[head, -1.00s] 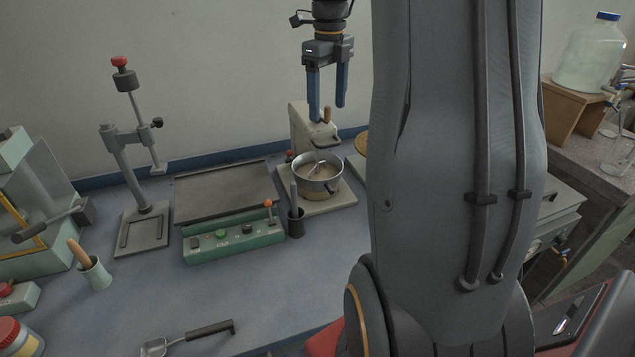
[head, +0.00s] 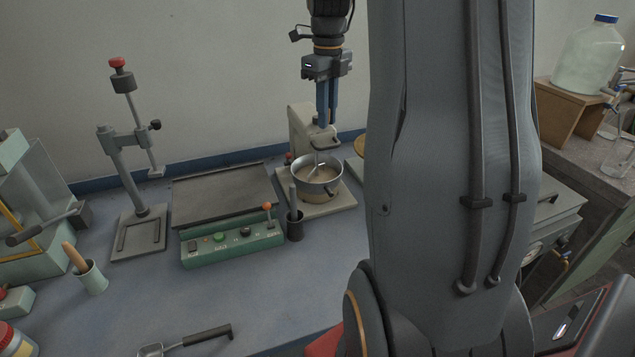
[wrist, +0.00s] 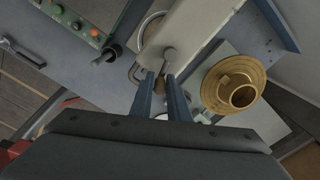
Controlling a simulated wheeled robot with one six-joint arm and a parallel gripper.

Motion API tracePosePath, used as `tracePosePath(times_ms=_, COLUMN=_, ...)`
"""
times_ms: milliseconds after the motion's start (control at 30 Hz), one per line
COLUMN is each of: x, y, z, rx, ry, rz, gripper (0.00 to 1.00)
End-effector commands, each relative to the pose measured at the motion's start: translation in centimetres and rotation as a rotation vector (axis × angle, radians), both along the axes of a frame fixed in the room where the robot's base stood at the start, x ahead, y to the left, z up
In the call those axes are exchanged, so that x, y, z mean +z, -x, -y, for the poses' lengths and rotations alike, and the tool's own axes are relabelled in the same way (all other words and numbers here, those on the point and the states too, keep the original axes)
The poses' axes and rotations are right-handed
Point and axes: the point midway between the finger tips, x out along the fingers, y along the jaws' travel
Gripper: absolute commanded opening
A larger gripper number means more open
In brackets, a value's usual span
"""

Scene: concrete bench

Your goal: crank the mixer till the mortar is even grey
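The mixer (head: 303,128) is a cream stand on a base at the back of the bench. Its steel bowl (head: 316,193) holds mortar (head: 318,174) that looks brownish grey with a paler patch; the paddle stands in it. The crank's brown knob (wrist: 160,84) sits between my fingertips in the wrist view; in the head view my fingers hide it. My gripper (head: 327,122) points down above the mixer, its blue fingers close together on the knob. It also shows in the wrist view (wrist: 161,77).
A green control box (head: 232,243) with a lever and a dark plate (head: 222,193) lie left of the mixer. A dark cup (head: 295,228) stands close to the bowl. A brass piece (wrist: 235,86) stands right of the mixer. The front bench is mostly clear.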

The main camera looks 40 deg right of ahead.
Motion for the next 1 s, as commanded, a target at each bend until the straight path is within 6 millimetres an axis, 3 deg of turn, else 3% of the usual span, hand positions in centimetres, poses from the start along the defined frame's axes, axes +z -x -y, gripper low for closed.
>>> tracePosePath(times_ms=100, x=0.0, y=0.0, z=0.0, rx=0.000, ry=0.000, rz=0.000, gripper=0.00)
tracePosePath(times_ms=367, x=0.0, y=0.0, z=-0.1, rx=0.000, ry=0.000, rz=0.000, gripper=0.01)
tracePosePath(times_ms=833, x=0.1, y=-1.4, z=-3.1, rx=0.004, ry=0.000, rz=0.005, gripper=0.06)
tracePosePath(times_ms=1000, x=0.1, y=-2.3, z=-3.8, rx=0.003, ry=0.001, rz=0.004, gripper=0.00)
